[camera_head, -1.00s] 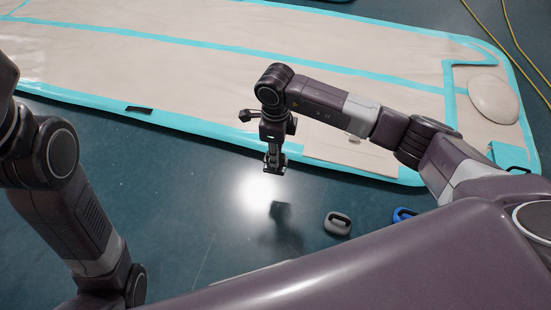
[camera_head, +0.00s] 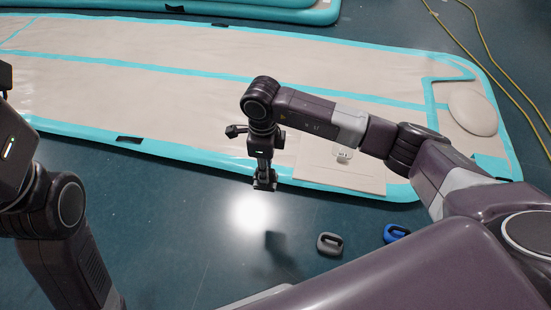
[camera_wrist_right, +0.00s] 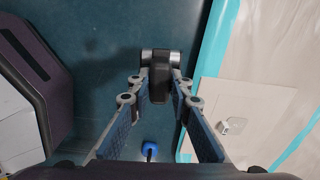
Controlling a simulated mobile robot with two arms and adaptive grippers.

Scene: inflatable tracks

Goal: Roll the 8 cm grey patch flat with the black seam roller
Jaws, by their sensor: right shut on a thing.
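My right gripper (camera_head: 264,181) is shut on a black tool with a metallic cylinder across its end, which looks like the seam roller (camera_wrist_right: 160,75). It holds the roller over the dark floor, just off the front edge of the beige inflatable track (camera_head: 200,100). A small pale grey-white square item (camera_head: 343,153) lies on a beige panel (camera_head: 350,180) at the track's front right; it also shows in the right wrist view (camera_wrist_right: 231,125). I cannot tell whether this is the grey patch. My left arm is at the left; its gripper is out of frame.
A grey handled weight (camera_head: 330,244) and a blue one (camera_head: 396,233) sit on the floor in front of the track. A round beige cushion-like piece (camera_head: 472,113) lies at the track's right end. A yellow cable (camera_head: 500,70) runs behind it. Another turquoise-edged track (camera_head: 290,12) lies at the back.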

